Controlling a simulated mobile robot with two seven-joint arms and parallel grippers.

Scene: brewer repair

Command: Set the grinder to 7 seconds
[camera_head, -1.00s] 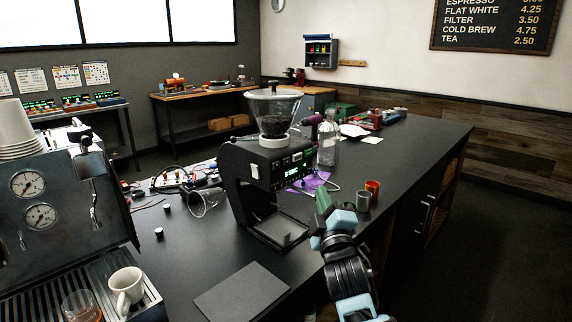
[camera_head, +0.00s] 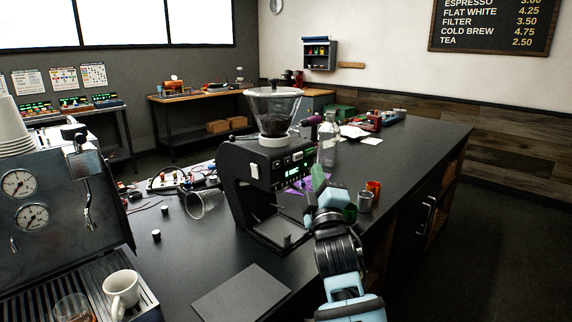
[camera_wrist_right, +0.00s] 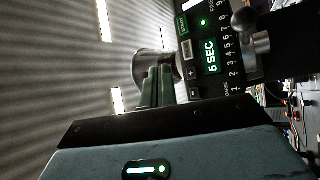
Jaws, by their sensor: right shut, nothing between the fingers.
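The black grinder (camera_head: 236,180) stands on the dark counter, with a clear hopper (camera_head: 272,108) of dark beans on top. In the right wrist view its control panel is turned on its side, and the green display (camera_wrist_right: 211,57) reads "5 SEC". A plus button (camera_wrist_right: 191,73) and a minus button (camera_wrist_right: 194,93) sit beside the display. My right gripper (camera_head: 317,176) is shut and empty, its green fingers close to the grinder's panel. In the right wrist view the fingertips (camera_wrist_right: 158,72) appear just left of the buttons; contact cannot be told. My left gripper is not in view.
The espresso machine (camera_head: 50,190) is at left. A dark mat (camera_head: 241,294) lies in front.

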